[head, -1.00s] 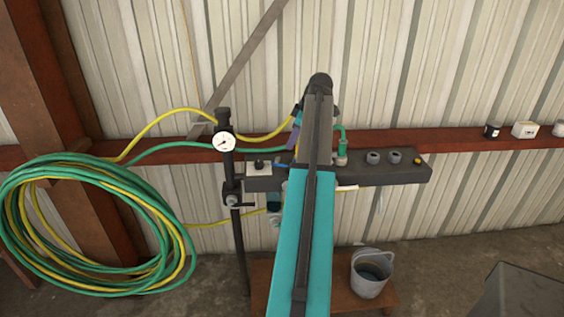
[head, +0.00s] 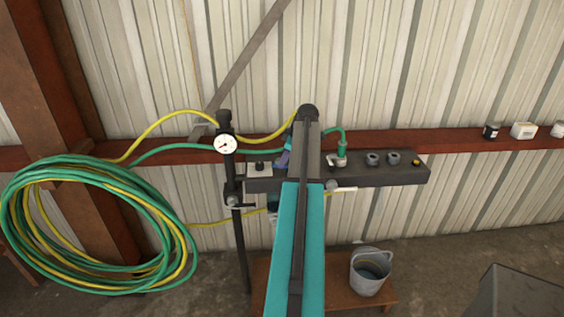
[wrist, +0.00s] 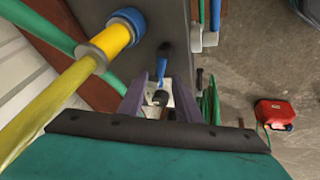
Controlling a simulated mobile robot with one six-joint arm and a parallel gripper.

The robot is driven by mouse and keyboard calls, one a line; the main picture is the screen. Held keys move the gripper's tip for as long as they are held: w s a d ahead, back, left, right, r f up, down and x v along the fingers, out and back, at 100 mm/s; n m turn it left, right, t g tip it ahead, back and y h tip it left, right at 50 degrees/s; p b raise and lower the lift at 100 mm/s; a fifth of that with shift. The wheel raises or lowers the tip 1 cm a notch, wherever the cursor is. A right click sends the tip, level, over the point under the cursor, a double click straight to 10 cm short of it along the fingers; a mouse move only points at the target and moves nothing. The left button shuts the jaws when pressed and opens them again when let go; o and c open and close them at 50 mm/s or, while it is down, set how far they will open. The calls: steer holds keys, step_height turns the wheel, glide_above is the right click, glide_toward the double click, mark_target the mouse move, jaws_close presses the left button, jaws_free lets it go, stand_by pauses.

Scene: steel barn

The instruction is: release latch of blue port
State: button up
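The blue port (wrist: 125,22) shows in the wrist view as a blue ring on the dark manifold, with a yellow-collared plug and yellow hose in it. Its blue latch lever (wrist: 166,60) stands out from the manifold beside it, its end towards the gap between my fingers. My gripper (wrist: 160,100) is open, with one purple finger on each side of that gap; whether either touches the lever I cannot tell. In the head view my gripper (head: 284,158) is at the left part of the manifold (head: 400,173); my arm hides most of the blue port.
A green-hose plug (head: 341,156), two grey ports (head: 383,158) and a yellow button (head: 416,161) sit to the right on the manifold. A gauge post (head: 226,144) and coiled hoses (head: 30,260) are left.

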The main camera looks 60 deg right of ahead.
steer(key=shift+x, duration=1.2)
steer(key=shift+c, duration=0.3)
jaws_close()
